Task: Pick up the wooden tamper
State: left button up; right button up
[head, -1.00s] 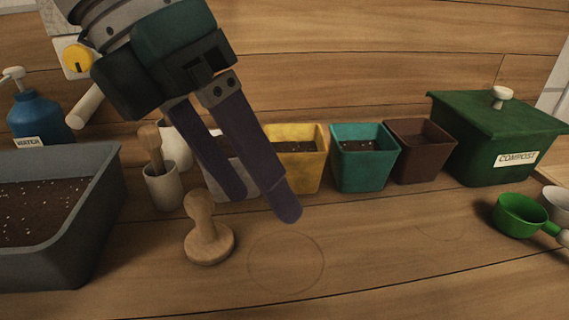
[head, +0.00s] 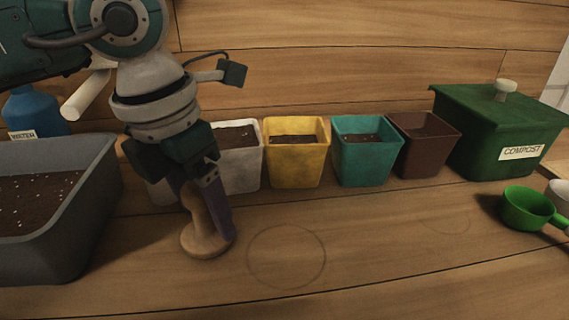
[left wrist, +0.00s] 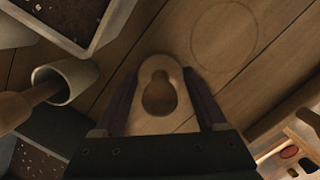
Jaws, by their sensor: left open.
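The wooden tamper (head: 205,238) stands upright on the wooden table, its knobbed handle partly hidden by my left gripper (head: 208,205) in the head view. In the left wrist view the tamper (left wrist: 158,95) shows from above, between the two purple fingers of my left gripper (left wrist: 163,105). The fingers are open, one on each side of the tamper, with visible gaps to its handle. My right gripper is in no view.
A grey soil tray (head: 95,205) stands on the left. White, yellow (head: 296,160), teal (head: 363,160) and brown (head: 424,150) pots line the back. A green compost bin (head: 500,140) and a green scoop (head: 526,208) are on the right. The front table is clear.

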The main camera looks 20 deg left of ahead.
pick_arm(q)
jog(key=shift+c, duration=0.3)
grip_shut()
dwell(0.3)
